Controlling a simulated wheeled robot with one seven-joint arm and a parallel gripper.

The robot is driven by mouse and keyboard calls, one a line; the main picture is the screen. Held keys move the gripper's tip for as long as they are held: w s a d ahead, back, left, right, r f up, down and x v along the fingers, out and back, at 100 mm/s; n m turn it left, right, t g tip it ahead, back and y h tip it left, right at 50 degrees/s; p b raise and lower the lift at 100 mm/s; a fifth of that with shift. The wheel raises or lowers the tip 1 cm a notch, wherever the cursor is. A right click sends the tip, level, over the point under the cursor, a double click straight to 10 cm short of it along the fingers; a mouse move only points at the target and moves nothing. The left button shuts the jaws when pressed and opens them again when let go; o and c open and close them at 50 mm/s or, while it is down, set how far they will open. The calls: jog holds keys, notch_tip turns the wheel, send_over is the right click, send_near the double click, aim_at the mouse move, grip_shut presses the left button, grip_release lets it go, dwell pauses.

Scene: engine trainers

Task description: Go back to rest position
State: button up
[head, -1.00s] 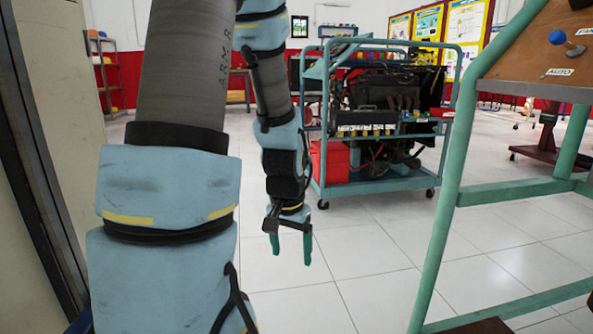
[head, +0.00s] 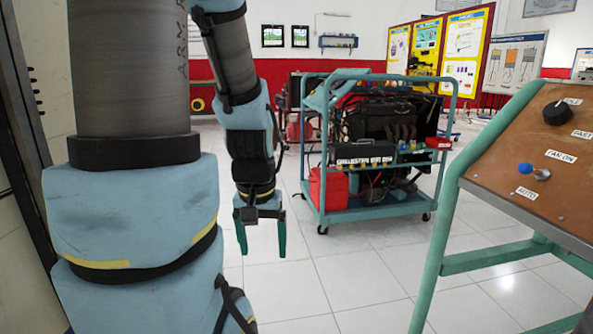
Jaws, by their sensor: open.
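My gripper (head: 262,238) hangs at the end of my arm in the head view, left of the middle, with its green fingers pointing down. The fingers are apart and nothing shows between them. Only white floor tiles show behind and below it. My arm comes down from the top of the view, and its thick blue-padded links fill much of the left side.
A teal wheeled engine trainer (head: 376,206) with a red box (head: 328,189) stands behind and right of my gripper. A brown control panel (head: 556,150) on a green frame (head: 436,235) stands close on the right. A dark-framed edge (head: 20,120) is at far left. Tiled floor (head: 345,275) between is clear.

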notch_tip(320, 180, up, 22)
jog(key=p, duration=1.9)
jog(key=shift+p, duration=0.35)
